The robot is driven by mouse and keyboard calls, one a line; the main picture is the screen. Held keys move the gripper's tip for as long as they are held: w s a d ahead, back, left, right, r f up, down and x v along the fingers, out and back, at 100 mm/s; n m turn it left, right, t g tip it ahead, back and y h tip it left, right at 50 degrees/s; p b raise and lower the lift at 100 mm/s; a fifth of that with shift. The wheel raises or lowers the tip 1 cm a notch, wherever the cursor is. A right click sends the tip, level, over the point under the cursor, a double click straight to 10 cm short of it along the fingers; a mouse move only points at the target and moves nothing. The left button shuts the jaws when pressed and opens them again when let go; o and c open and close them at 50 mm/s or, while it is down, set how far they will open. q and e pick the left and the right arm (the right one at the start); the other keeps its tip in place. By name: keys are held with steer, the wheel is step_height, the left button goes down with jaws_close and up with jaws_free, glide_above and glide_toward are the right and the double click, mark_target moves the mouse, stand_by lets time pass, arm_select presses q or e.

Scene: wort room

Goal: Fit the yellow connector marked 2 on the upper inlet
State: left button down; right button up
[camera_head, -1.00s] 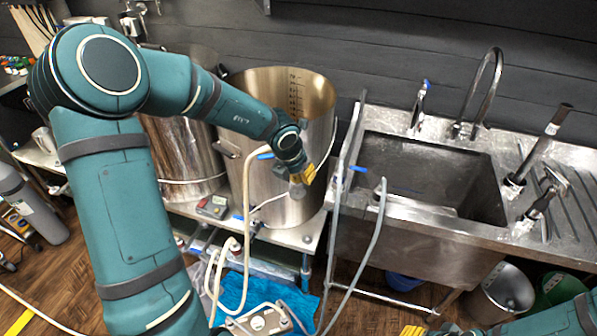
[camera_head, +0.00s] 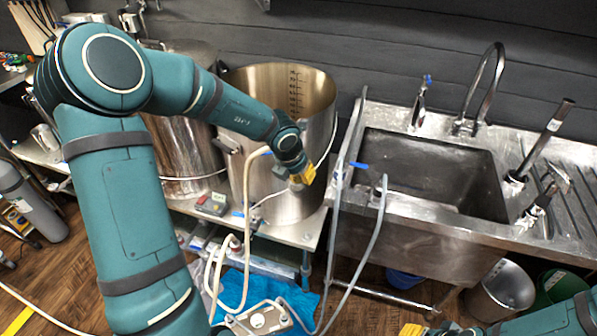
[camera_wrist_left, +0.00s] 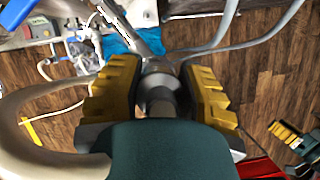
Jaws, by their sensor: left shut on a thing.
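My left gripper (camera_head: 303,180) hangs in front of the large steel kettle (camera_head: 278,110), fingers pointing down. In the left wrist view its yellow fingers (camera_wrist_left: 160,88) are shut on a grey, metallic-looking connector (camera_wrist_left: 158,78). A cream hose (camera_head: 246,185) hangs near the gripper and curves past it at the left of the wrist view (camera_wrist_left: 30,120). No number 2 or yellow colour is readable on the held piece. I cannot clearly pick out the upper inlet. My right gripper (camera_head: 412,330) shows only partly at the bottom edge; its finger opening is unclear.
A steel sink (camera_head: 425,180) with a tap stands right of the kettle. Grey hoses (camera_head: 372,245) hang before it. Buckets (camera_head: 500,290) stand at lower right.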

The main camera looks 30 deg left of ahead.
arm_select(q)
steer(key=shift+f, duration=0.35)
steer(key=c, duration=0.6)
jaws_free()
steer(key=shift+r, duration=0.1)
steer(key=v, duration=1.2)
